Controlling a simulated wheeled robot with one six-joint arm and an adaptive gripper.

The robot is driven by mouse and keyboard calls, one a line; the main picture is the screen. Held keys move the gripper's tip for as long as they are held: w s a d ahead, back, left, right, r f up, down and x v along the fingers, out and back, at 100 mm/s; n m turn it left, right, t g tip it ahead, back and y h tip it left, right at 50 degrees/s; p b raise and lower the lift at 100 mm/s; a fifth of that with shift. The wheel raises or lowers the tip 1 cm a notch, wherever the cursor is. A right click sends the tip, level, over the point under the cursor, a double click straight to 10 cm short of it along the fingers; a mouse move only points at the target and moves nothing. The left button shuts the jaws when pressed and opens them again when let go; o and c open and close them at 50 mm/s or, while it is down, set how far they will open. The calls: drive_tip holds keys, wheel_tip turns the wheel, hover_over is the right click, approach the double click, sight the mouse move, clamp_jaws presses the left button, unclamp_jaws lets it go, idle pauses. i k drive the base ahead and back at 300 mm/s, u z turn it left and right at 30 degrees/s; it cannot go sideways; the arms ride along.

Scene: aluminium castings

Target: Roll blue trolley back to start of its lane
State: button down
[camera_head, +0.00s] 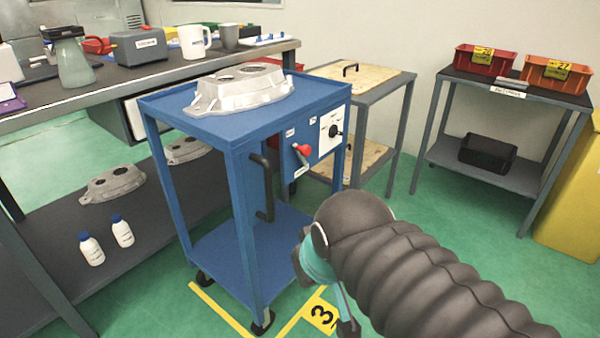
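The blue trolley (207,252) stands on its castors in the middle of the view, with an aluminium casting (238,88) on its top. A black vertical handle (264,188) is on its near side. A panel beside the handle carries a red-knobbed lever (301,150) and a black dial (333,131). Yellow floor lines (222,310) and a yellow marker reading 3 (322,315) lie at its front castor. My arm, in a dark ribbed sleeve, reaches in from the lower right. My gripper (325,292) is at the trolley's lower right, mostly hidden by the arm; its fingers are unclear.
A workbench (150,82) runs along the left, with castings and white bottles (91,249) on its lower shelf. A wooden-topped stand (372,82) is close behind the trolley. A shelf table (511,91) holds red and orange bins at right. Green floor is open between them.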

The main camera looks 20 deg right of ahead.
sight(249, 254)
drive_tip(key=u, duration=1.3)
drive_tip(key=k, duration=0.75)
drive_tip(key=z, duration=1.45)
